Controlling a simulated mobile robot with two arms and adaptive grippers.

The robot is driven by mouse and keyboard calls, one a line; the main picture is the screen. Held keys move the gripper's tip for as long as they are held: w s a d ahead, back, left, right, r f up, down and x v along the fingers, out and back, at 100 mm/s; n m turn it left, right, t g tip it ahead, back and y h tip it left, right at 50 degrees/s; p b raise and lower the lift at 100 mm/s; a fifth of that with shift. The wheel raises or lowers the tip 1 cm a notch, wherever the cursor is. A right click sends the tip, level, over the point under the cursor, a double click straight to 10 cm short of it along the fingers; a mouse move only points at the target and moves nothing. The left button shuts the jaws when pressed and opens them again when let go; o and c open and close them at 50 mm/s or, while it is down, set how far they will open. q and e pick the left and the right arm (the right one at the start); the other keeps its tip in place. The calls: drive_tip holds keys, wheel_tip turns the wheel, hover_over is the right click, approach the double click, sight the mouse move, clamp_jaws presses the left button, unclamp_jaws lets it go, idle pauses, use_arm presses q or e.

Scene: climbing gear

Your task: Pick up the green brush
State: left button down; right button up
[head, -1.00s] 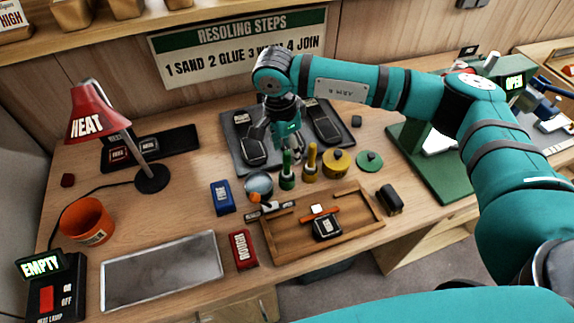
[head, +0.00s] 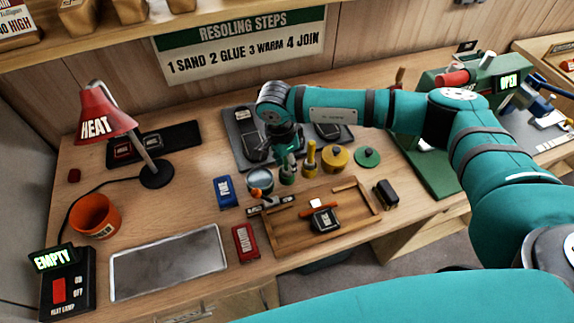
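The green brush (head: 287,178) stands upright on the wooden bench, between a round grey tin and a yellow brush (head: 311,159). My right gripper (head: 287,156) points down over the green brush, with its fingertips at the brush's upper handle. The fingers hide the top of the handle, and I cannot tell whether they are closed on it. The brush's foot seems still at bench height. My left gripper is not in view.
A yellow round tin (head: 335,158) and a green lid (head: 367,157) lie to the right. A wooden tray (head: 290,240) is in front, with a blue block (head: 226,192) to the left. Shoe soles on a dark mat (head: 240,150) lie behind. A metal plate (head: 168,262) is at front left.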

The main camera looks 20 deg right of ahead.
clamp_jaws()
drive_tip(key=shift+r, duration=0.1)
drive_tip(key=shift+r+b, duration=0.35)
drive_tip(key=shift+b, duration=0.05)
wheel_tip(320, 180, up, 2)
drive_tip(key=shift+w+r+b, duration=0.1)
drive_tip(key=shift+b, duration=0.65)
drive_tip(key=s+a+r+b, duration=0.1)
drive_tip(key=s+a+b, duration=0.1)
drive_tip(key=s, duration=0.5)
drive_tip(key=s+a+r+b, duration=0.1)
drive_tip(key=s+a+b, duration=0.2)
drive_tip(key=s, duration=0.5)
drive_tip(key=shift+a, duration=0.55)
